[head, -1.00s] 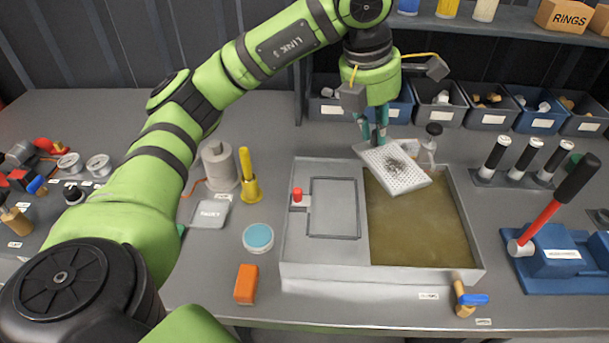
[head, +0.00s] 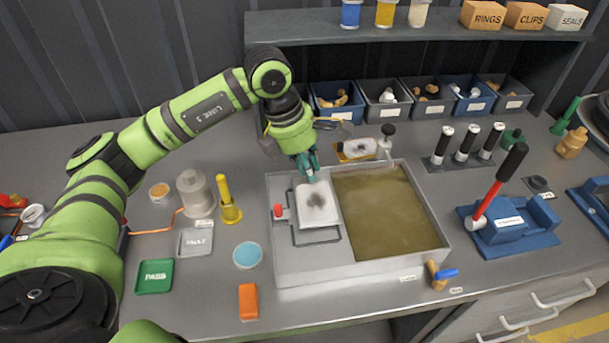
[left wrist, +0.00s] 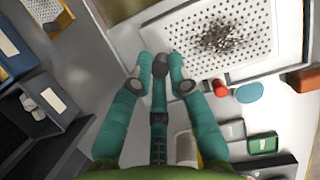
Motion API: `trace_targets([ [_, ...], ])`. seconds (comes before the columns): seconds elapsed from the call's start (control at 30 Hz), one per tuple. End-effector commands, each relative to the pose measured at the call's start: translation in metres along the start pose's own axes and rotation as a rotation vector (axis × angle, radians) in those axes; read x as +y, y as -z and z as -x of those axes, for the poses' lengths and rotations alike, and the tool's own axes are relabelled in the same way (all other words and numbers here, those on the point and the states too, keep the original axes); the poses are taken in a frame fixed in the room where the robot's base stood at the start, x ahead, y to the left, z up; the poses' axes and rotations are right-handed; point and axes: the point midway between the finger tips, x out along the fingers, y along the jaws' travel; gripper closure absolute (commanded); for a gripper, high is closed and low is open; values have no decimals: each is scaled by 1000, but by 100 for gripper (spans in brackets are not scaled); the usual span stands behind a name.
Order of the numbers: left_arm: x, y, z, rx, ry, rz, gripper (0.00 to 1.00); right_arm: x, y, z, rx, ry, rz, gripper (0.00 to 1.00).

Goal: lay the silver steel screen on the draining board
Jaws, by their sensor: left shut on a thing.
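The silver steel screen (head: 317,206) is a pale perforated plate with a dark clump of debris on it. My left gripper (head: 309,172) is shut on its far edge. The screen is over the draining board (head: 300,256), the grey left part of the sink unit, and covers much of the dark outlined frame there. Whether it touches the board, I cannot tell. In the left wrist view, the screen (left wrist: 180,38) lies beyond my left fingertips (left wrist: 163,75), debris near its middle. My right gripper is not in view.
A basin of murky brown liquid (head: 390,215) lies right of the board. A red knob (head: 278,211) stands at the board's left edge. A teal round dish (head: 247,255) and an orange block (head: 248,301) are left of the unit. Parts bins (head: 390,97) line the back.

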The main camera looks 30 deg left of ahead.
Motion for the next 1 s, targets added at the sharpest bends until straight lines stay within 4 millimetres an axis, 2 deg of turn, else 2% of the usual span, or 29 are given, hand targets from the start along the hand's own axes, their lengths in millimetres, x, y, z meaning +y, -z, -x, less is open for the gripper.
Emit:
trace_targets([
  [0.17,2,10,-8,1,2,0,100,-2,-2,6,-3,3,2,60],
  [0.4,1,18,-37,0,2,-1,100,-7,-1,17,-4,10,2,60],
  [0.77,2,19,-44,-2,0,-2,100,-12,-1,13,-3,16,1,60],
  [0.8,2,19,-43,-1,0,-1,70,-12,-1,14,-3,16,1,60],
  [0.83,1,19,-42,-1,0,-1,58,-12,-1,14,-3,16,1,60],
  [1.0,1,19,-42,-1,0,-1,58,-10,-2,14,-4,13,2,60],
])
